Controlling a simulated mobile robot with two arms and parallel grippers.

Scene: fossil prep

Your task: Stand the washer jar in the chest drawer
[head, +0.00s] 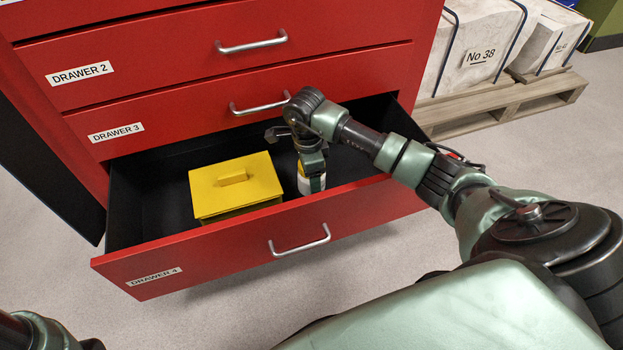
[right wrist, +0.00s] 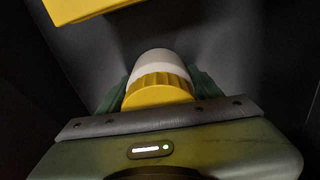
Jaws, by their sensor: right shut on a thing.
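The washer jar (head: 304,184), white with a yellow ribbed lid, is inside the open bottom drawer (head: 225,250) labelled DRAWER 4 of the red chest. My right gripper (head: 311,172) reaches down into the drawer and is shut on the jar. In the right wrist view, the jar (right wrist: 158,88) sits between the green fingers, lid toward the camera. It looks about upright. I cannot tell whether its base touches the drawer floor. My left gripper is not in view.
A yellow lidded box (head: 235,188) stands in the drawer left of the jar, with a gap between. Drawers 2 and 3 (head: 200,110) are closed above. White blocks (head: 475,45) rest on a wooden pallet (head: 500,107) at the right.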

